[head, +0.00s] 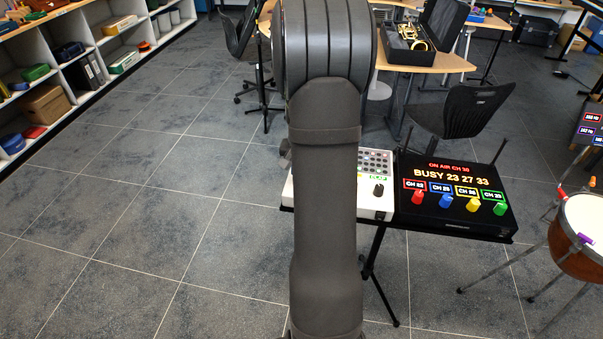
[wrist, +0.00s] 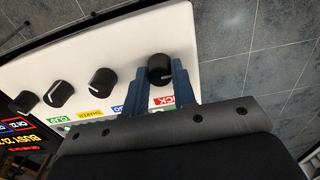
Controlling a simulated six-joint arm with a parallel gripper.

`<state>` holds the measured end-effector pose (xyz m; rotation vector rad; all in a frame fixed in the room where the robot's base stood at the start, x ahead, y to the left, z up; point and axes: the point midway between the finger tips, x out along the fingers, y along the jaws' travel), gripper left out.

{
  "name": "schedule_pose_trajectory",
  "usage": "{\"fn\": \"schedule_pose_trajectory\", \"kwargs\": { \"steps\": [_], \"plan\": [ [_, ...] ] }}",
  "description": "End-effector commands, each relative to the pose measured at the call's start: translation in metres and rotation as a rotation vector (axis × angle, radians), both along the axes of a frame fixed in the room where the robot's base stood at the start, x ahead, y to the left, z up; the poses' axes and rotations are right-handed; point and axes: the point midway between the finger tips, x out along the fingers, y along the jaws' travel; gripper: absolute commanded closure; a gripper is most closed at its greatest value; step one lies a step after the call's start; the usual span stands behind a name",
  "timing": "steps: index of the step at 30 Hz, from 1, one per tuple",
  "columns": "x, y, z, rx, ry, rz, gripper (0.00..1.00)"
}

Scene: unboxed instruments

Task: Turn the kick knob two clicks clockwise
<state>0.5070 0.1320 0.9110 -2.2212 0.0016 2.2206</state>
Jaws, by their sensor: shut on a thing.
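The white drum machine (head: 375,202) stands on a stand, its left part hidden behind my arm in the head view. In the wrist view its white panel (wrist: 130,40) carries a row of black knobs. The kick knob (wrist: 160,68) is at the right end of that row, by a red label (wrist: 164,101) partly covered by a finger. My gripper (wrist: 161,72) has its two blue fingers on either side of this knob, shut on it. A short pale pointer mark on the knob lies nearly level in the picture. The head view hides my gripper.
Other black knobs, (wrist: 102,81) and (wrist: 61,94) among them, sit left of the kick knob by blue, yellow and green labels. A black receiver box (head: 455,195) with coloured knobs stands right of the machine. A drum (head: 575,262) stands farther right.

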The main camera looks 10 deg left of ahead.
Motion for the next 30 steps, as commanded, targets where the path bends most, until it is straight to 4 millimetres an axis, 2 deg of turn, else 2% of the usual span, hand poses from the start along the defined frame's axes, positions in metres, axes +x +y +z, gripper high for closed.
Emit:
{"fn": "schedule_pose_trajectory", "kwargs": {
  "steps": [6,7,10,18,22,26,30],
  "plan": [
    [-0.001,0.000,0.000,0.000,0.001,0.001,0.98],
    [-0.001,0.000,0.000,0.000,0.002,0.001,0.72],
    [0.000,0.000,0.000,0.000,0.001,0.001,0.54],
    [0.000,0.000,0.000,0.000,0.000,0.001,0.54],
    [0.000,0.000,0.009,0.000,-0.001,0.001,0.54],
    [0.001,0.000,0.031,0.001,-0.004,0.001,0.54],
    [0.001,0.000,0.065,0.002,-0.005,0.001,0.54]
  ]
}}
